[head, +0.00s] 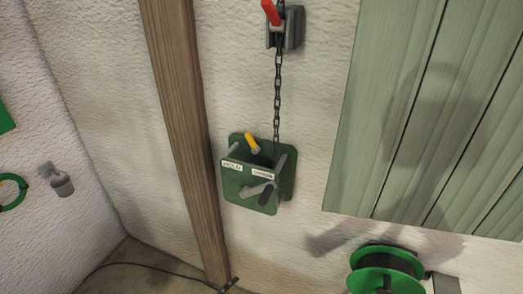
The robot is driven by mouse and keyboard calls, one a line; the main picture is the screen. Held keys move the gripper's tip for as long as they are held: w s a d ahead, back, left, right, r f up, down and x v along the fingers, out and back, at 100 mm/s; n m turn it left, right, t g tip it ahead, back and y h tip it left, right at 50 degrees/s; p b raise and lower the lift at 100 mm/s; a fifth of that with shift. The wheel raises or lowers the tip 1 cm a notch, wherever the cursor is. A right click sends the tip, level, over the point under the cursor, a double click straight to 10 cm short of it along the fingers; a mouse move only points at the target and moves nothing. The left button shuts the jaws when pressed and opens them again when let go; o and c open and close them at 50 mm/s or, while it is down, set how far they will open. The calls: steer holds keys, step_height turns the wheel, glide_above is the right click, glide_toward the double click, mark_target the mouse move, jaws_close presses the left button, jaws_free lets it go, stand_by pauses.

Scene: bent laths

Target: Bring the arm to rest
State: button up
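My arm and gripper do not show in the head view. Only soft dark shadows fall on the white wall and the green boards at the right, and I cannot tell what casts them. A green metal box (236,186) is fixed to the wall near the middle. It has a yellow lever (251,141) on top, two small white labels and a grey handle (256,190) on its front. A dark chain (277,95) runs from the box up to a grey bracket (293,28) with a red handle (271,12).
A wooden post (184,120) stands left of the box. Green vertical boards (400,120) cover the right wall. A green reel (387,262) is at the bottom right. A grey fitting (60,182) and a green ring (12,192) are on the left wall. A dark cable crosses the floor (135,258).

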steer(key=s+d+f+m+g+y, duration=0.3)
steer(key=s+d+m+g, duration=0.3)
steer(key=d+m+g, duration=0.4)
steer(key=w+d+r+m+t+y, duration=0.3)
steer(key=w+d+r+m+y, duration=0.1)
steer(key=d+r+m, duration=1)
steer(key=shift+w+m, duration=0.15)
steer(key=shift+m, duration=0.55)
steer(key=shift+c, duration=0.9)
